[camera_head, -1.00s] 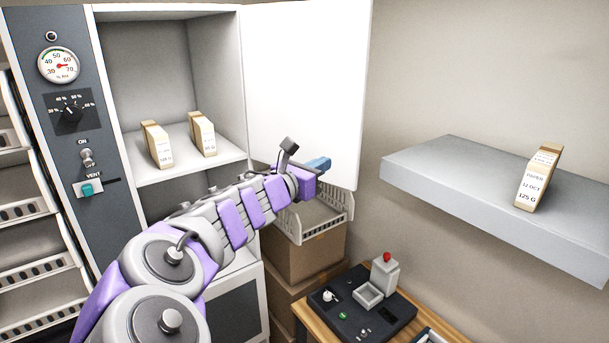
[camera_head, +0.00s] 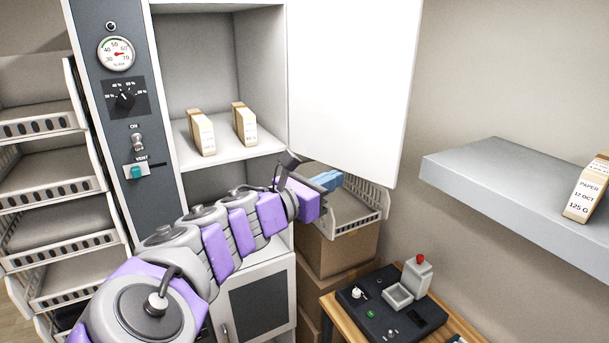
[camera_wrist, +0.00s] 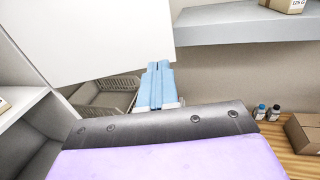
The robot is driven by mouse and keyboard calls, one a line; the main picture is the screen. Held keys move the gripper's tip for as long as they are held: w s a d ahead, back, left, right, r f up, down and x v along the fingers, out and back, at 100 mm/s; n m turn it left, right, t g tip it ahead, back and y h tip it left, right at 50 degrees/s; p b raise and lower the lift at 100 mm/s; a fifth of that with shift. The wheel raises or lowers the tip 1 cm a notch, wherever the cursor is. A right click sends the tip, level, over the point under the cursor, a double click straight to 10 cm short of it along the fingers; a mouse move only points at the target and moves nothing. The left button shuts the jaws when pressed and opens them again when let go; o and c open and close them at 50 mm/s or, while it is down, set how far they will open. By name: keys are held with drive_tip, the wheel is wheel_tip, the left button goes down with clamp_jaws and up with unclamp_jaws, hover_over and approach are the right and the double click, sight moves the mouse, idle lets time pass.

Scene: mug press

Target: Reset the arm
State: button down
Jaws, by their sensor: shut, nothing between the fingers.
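My arm, grey with purple covers, reaches from the lower left of the head view toward the middle. My gripper (camera_head: 331,178) has blue fingers and is shut and empty. It is in front of the open white cabinet door (camera_head: 352,80), near its lower edge, and above a white basket (camera_head: 362,215); I cannot tell the exact gap to the door. In the wrist view the blue fingers of my gripper (camera_wrist: 158,66) lie side by side, with the white door (camera_wrist: 85,35) just beyond to the left.
Two paper-labelled packets (camera_head: 201,132) stand in the open cabinet. Another packet (camera_head: 588,190) stands on the grey wall shelf (camera_head: 500,190) at right. A black device (camera_head: 392,315) with a red knob sits on the wooden table below. Racks (camera_head: 50,200) stand at left, cardboard boxes (camera_head: 340,252) under the basket.

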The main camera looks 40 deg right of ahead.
drive_tip(key=s+a+f+m+y+b, duration=0.1)
drive_tip(key=a+f+m+y+b, duration=0.25)
drive_tip(key=f, duration=0.45)
drive_tip(key=a+f+m+y+b, duration=0.2)
drive_tip(key=f+y+b, duration=0.15)
drive_tip(key=f, duration=0.55)
drive_tip(key=s+a+f+m+g+y+b, duration=0.1)
drive_tip(key=s+a+f+m+y+b, duration=0.4)
drive_tip(key=s+a+f, duration=0.4)
drive_tip(key=s+a+f+m+y+b, duration=0.6)
drive_tip(key=s+a+f, duration=0.3)
drive_tip(key=a+f, duration=0.5)
wheel_tip(320, 180, down, 3)
drive_tip(key=shift+s+m+g+b, duration=0.4)
drive_tip(key=shift+m+b, duration=0.2)
drive_tip(key=shift+m, duration=0.15)
drive_tip(key=shift+d, duration=0.3)
